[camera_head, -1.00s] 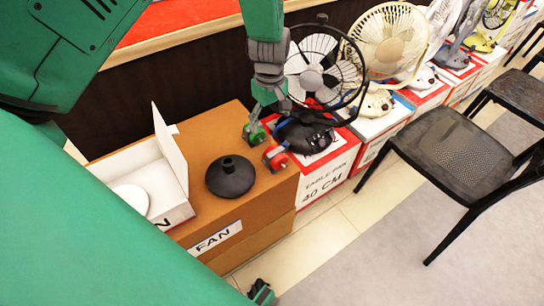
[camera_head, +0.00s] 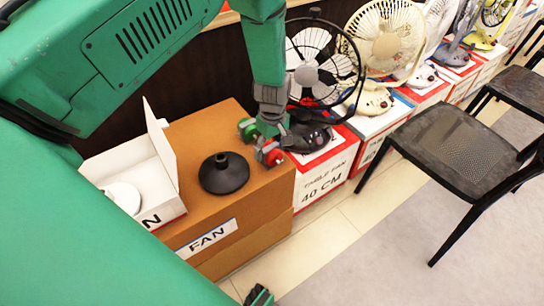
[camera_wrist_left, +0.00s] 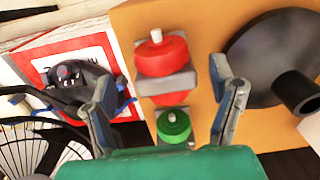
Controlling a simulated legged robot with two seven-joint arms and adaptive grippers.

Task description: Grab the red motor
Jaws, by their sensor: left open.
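The red motor (camera_head: 271,154) lies near the right edge of the brown box's top. In the left wrist view the red motor (camera_wrist_left: 162,55) shows red ends, a grey band and a pale shaft. A green motor (camera_head: 247,129) lies beside it, also in the left wrist view (camera_wrist_left: 173,126). My left gripper (camera_head: 267,136) is low over the box by both motors. In the left wrist view its open fingers (camera_wrist_left: 170,88) point along either side of the motors, with nothing held. Whether they touch the red motor cannot be told.
A black round base (camera_head: 224,174) stands left of the motors on the brown box (camera_head: 257,215). An open white box (camera_head: 160,205) is farther left. A black fan (camera_head: 318,75) on a red and white box (camera_head: 325,180) stands close on the right. A black chair (camera_head: 450,145) is farther right.

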